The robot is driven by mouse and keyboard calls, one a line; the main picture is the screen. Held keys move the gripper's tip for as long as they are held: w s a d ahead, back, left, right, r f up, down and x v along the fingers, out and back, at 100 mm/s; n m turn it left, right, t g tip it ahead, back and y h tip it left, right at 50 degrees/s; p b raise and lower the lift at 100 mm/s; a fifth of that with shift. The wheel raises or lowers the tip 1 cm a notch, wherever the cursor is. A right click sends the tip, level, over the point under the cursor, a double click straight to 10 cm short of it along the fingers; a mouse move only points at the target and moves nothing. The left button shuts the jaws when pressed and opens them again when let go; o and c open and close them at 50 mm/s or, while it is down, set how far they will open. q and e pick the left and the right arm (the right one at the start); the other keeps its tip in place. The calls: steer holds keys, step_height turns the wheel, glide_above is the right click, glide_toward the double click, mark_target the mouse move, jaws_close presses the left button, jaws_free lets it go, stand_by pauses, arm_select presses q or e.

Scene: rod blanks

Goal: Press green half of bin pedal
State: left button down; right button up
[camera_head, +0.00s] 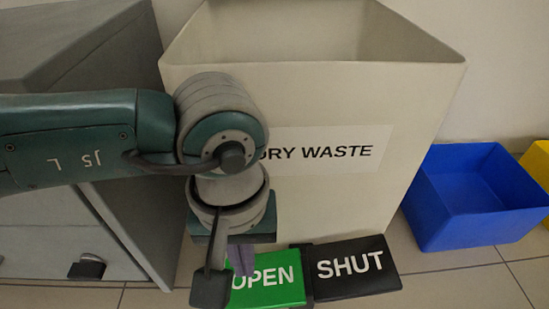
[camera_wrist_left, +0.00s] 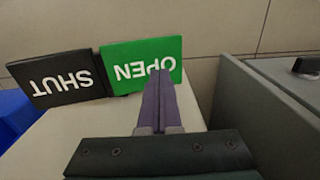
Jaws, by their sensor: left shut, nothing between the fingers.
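The bin pedal lies at the foot of the cream DRY WASTE bin (camera_head: 330,205). Its green half (camera_head: 280,289), lettered OPEN, is on the left. Its black half (camera_head: 350,268), lettered SHUT, is on the right. In the left wrist view the pedal appears upside down, with the green half (camera_wrist_left: 140,58) beside the black half (camera_wrist_left: 58,78). My left gripper (camera_head: 243,272) points down over the left part of the green half, partly hiding it. Its purple fingers (camera_wrist_left: 160,76) are shut and empty, their tips overlapping the green half. I cannot tell whether they touch it. My right gripper is out of view.
A grey cabinet (camera_head: 120,170) stands close to the left of the bin, with a dark knob (camera_head: 87,267) low on its front. A blue bin (camera_head: 470,205) and a yellow one (camera_head: 540,165) stand to the right. Tiled floor (camera_head: 460,290) is clear in front of them.

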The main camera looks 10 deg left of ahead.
arm_select(q)
step_height(320, 180, up, 7)
steer(key=p, duration=0.5)
steer(key=shift+f, duration=0.15)
